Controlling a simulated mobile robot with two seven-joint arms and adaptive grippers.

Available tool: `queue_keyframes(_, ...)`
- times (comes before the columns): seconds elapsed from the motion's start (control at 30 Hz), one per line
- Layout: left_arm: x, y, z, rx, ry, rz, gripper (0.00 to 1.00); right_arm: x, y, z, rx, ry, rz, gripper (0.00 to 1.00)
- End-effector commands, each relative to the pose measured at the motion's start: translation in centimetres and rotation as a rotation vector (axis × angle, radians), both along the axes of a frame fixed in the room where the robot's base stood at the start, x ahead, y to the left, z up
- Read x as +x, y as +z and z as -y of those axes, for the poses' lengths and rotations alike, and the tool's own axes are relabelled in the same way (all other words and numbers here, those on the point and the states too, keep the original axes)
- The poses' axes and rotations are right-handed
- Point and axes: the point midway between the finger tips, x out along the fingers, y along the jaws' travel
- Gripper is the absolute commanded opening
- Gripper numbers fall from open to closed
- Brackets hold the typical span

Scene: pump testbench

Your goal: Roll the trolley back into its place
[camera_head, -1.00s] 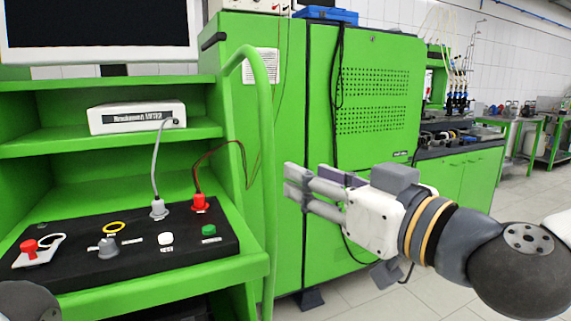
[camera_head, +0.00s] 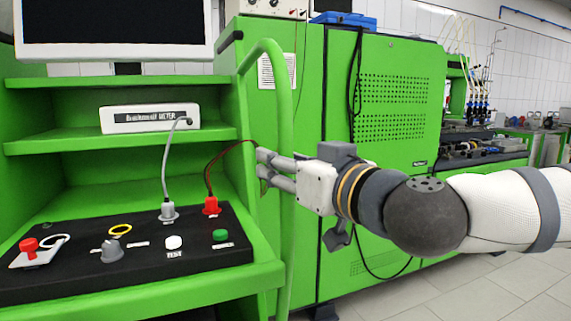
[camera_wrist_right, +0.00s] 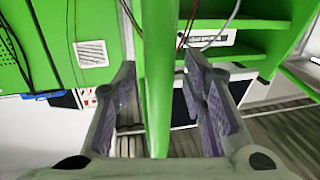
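The trolley (camera_head: 265,245) is green, with shelves and a curved green tube handle (camera_head: 287,215) on its right side. It stands at the left of the head view. My right gripper (camera_head: 263,171) is at the handle. In the wrist view, the handle (camera_wrist_right: 156,110) runs between the two fingers of my right gripper (camera_wrist_right: 159,65). The fingers are open, with a visible gap on each side of the tube. In the head view, the fingers cover a short part of the handle. My left gripper is out of view.
The trolley carries a monitor (camera_head: 115,25), a white meter (camera_head: 150,118) and a black panel (camera_head: 120,250) with plugs and cables. A green cabinet (camera_head: 395,90) stands close to its right. Clear tiled floor (camera_head: 460,285) lies at the lower right.

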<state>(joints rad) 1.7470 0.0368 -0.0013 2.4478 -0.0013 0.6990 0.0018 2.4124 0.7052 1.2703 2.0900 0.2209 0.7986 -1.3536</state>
Motion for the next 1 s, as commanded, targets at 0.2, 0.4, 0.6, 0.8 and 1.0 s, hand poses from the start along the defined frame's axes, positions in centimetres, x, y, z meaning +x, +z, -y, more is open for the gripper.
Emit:
queue_keyframes(0.2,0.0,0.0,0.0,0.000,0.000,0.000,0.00,0.0,0.0,0.0,0.000,0.000,0.000,0.03)
queue_keyframes(0.4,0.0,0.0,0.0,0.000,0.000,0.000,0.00,0.0,0.0,0.0,0.000,0.000,0.000,0.00)
queue_keyframes(0.6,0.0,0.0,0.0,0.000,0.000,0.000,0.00,0.4,0.0,-0.1,0.000,-0.001,0.000,0.00)
queue_keyframes(0.8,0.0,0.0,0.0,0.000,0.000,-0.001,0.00,2.9,0.2,-0.8,0.000,-0.005,0.004,0.00)
queue_keyframes(1.0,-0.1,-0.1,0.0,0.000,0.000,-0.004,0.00,6.9,0.2,-2.2,-0.002,-0.004,0.005,0.00)
